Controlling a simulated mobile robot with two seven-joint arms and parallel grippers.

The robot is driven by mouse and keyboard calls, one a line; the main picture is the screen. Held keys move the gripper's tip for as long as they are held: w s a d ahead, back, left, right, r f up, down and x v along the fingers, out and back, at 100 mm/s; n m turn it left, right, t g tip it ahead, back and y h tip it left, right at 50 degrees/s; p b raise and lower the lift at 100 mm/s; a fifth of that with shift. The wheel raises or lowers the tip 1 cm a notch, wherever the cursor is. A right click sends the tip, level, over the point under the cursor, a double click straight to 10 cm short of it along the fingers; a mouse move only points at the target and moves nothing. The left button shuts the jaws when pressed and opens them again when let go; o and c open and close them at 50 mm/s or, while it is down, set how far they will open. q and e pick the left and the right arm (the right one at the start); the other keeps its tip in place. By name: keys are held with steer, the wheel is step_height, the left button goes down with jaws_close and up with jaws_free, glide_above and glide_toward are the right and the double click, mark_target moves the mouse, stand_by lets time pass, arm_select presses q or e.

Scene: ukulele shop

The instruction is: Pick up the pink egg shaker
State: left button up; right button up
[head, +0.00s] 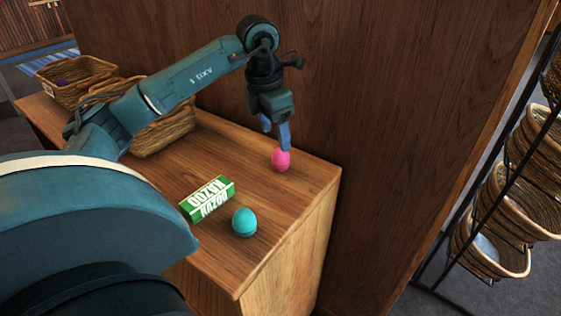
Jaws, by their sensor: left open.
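The pink egg shaker (281,161) stands on the wooden counter (262,193) near its far right corner, close to the brown wood panel behind. My left gripper (277,140) is open, pointing down, with its blue fingers just above and around the top of the pink egg. One finger overlaps the egg's upper right in the picture; I cannot tell whether it touches. My right gripper is out of view.
A teal egg shaker (244,222) and a green kazoo box (207,199) lie nearer on the counter. Wicker baskets (165,134) stand at the counter's left. A tall wood panel (380,90) rises behind. A rack of baskets (524,200) stands at right.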

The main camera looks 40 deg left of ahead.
mark_target(280, 156)
arm_select(q)
steer(key=f, duration=0.2)
steer(key=w+f, duration=0.1)
steer(key=f, duration=0.5)
steer(key=shift+w+d, duration=0.15)
steer(key=shift+w, duration=0.1)
steer(key=c, duration=1.1)
